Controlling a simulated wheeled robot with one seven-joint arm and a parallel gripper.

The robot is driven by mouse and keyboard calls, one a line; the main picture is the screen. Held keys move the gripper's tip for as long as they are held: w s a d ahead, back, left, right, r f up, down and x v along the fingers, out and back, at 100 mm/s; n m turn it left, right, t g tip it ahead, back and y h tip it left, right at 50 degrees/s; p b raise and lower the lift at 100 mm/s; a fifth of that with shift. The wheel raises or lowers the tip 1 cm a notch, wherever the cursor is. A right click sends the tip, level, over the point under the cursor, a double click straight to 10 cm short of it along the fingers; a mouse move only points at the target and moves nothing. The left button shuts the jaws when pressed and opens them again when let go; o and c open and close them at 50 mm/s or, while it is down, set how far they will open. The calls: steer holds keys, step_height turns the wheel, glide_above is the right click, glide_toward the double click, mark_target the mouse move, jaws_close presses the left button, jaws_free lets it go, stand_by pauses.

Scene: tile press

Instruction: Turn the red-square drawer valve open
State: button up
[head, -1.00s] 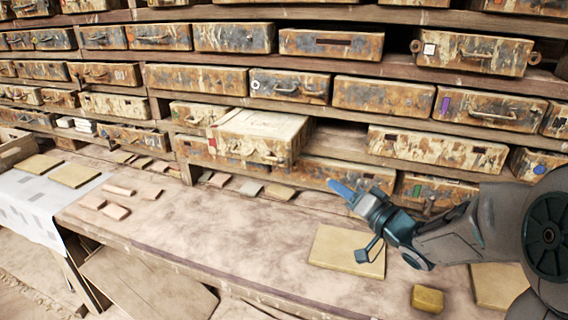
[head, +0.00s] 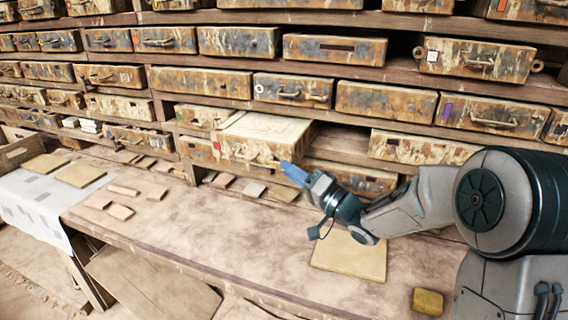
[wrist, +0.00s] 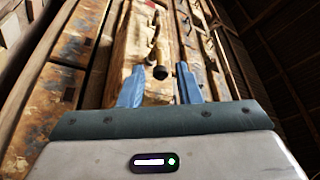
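A rusty, cream-stained drawer (head: 268,129) with a small red square on the left of its front stands pulled out of the lower row in the head view. A handle bar crosses its front. My gripper (head: 290,170) is just in front of the right end of this front. In the wrist view my gripper (wrist: 160,84) is open, its two blue fingers apart, with nothing held. A bar handle with a dark round end (wrist: 159,72) shows ahead between the fingers. I cannot tell whether the fingers touch it. I see no clear valve; the fingers partly cover the drawer's right corner.
Shelves of similar drawers fill the back, including one with a white square (head: 478,60) and side rings. The bench (head: 200,235) below has a clear middle. A yellowish slab (head: 350,258) and a small block (head: 428,301) lie near my arm. Small tiles lie left.

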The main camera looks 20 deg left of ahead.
mark_target(277, 163)
steer(key=shift+x, duration=1.35)
jaws_close()
